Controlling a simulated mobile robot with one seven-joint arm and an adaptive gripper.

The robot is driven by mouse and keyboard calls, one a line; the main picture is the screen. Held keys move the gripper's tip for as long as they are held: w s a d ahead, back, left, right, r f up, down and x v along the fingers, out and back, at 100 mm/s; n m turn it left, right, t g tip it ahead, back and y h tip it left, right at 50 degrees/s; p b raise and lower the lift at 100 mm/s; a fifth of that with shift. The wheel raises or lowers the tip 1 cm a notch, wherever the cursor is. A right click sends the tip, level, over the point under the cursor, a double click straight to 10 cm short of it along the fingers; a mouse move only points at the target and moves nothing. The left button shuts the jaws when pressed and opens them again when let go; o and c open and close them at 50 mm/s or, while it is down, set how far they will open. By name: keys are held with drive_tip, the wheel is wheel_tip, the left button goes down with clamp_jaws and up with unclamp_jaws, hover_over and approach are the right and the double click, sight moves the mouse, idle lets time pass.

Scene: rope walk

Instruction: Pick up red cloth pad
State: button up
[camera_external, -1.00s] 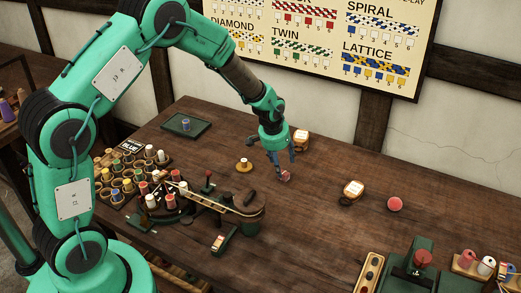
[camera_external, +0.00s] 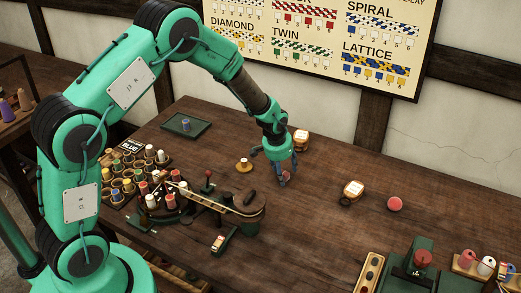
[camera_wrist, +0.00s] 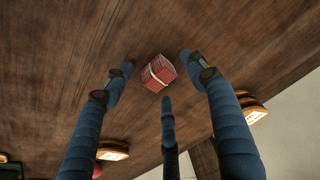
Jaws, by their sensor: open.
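The red cloth pad (camera_wrist: 158,73) is a small folded red bundle with a pale band around it. In the wrist view it lies on the brown wooden table between the spread fingertips of my gripper (camera_wrist: 157,80). The three blue fingers are open, with visible gaps between them and the pad. In the external view my gripper (camera_external: 282,176) points down at the pad (camera_external: 287,177), which is partly hidden by the fingers. I cannot tell whether any finger touches it.
A round red object (camera_external: 395,204) lies farther right. A yellow-based spool (camera_external: 244,165) and a wooden-topped rope device (camera_external: 235,207) are to the left.

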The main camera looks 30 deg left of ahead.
drive_tip(key=shift+c, duration=0.5)
drive_tip(key=c, duration=1)
wheel_tip(320, 180, up, 10)
drive_tip(key=p, duration=0.2)
idle(0.4)
